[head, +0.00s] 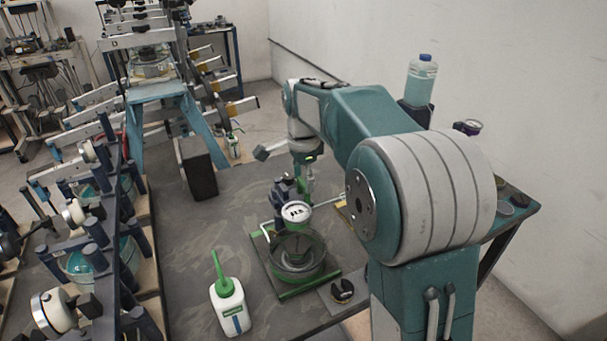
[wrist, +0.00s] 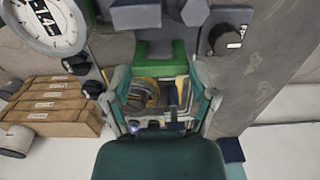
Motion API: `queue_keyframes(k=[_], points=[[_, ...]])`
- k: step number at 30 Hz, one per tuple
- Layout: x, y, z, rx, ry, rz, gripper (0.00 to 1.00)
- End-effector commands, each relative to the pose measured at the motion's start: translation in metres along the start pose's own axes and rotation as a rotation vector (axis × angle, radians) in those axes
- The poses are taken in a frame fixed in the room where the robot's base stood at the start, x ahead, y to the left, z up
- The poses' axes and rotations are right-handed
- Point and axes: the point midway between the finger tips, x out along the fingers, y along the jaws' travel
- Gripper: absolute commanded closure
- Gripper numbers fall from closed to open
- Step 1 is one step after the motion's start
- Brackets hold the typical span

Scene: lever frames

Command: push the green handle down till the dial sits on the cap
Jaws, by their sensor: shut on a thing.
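My gripper (wrist: 160,88) is shut on the green handle (wrist: 158,62), which sits between its two fingers in the wrist view. In the head view my gripper (head: 306,176) points down behind the dial, and its hold is too small to make out. The white round dial (head: 297,212) is over a clear bowl (head: 297,258) on a green-edged base (head: 312,288). The dial also shows at the upper left of the wrist view (wrist: 48,22). I cannot make out the cap, or whether the dial touches anything below it.
A white bottle with a green spout (head: 230,306) stands front left of the base. A black knob (head: 342,290) is at its front right. A dark box (head: 197,168) stands farther back. A rack of lever devices (head: 118,235) lines the left. Bare tabletop lies between.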

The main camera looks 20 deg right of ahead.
Motion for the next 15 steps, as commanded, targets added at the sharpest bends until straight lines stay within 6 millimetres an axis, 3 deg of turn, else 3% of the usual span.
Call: queue_keyframes(k=[3, 6, 15], points=[[0.026, 0.0, 0.0, -0.001, -0.001, 0.007, 0.87], [0.036, 0.0, 0.0, 0.0, 0.0, 0.003, 0.87], [0.04, 0.0, 0.0, 0.0, 0.0, 0.004, 0.87]])
